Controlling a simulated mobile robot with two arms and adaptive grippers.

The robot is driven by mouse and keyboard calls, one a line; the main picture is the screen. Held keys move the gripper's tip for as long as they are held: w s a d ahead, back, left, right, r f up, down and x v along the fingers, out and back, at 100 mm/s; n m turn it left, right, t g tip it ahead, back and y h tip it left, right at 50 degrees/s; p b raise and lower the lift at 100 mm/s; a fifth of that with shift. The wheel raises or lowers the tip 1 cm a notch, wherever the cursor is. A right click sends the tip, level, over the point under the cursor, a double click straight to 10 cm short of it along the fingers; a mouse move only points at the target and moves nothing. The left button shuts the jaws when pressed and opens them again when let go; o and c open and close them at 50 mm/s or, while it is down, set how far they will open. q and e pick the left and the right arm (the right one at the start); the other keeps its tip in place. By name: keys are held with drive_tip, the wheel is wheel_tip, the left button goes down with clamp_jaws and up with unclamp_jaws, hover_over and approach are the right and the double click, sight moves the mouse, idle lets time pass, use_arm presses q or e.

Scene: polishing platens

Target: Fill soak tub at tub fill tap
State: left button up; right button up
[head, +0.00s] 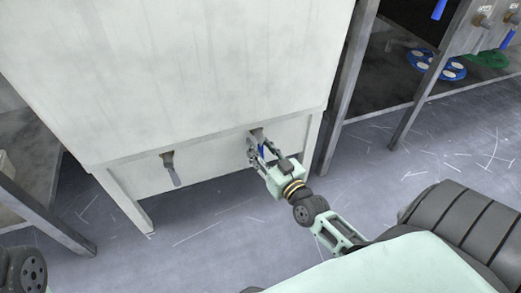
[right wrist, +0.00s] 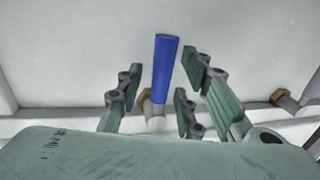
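A large pale tank-like box (head: 200,70) on legs fills the left and middle of the head view; I cannot tell if it is the soak tub. A tap with a blue lever (head: 261,151) sits low on its front. My right gripper (head: 258,149) is at this tap. In the right wrist view, the blue lever (right wrist: 162,70) stands upright between the spread fingers of my right gripper (right wrist: 163,82), with gaps showing on both sides. The tap's brass fitting (right wrist: 147,100) is partly hidden. My left gripper is out of view.
A second tap with a grey handle (head: 171,167) is left on the same box. Other taps with blue levers (head: 507,39) are at the upper right. Blue (head: 437,64) and green (head: 487,59) discs lie on a shelf. Grey floor (head: 230,215) is open in front.

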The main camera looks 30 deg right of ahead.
drive_tip(key=shift+c, duration=0.6)
clamp_jaws()
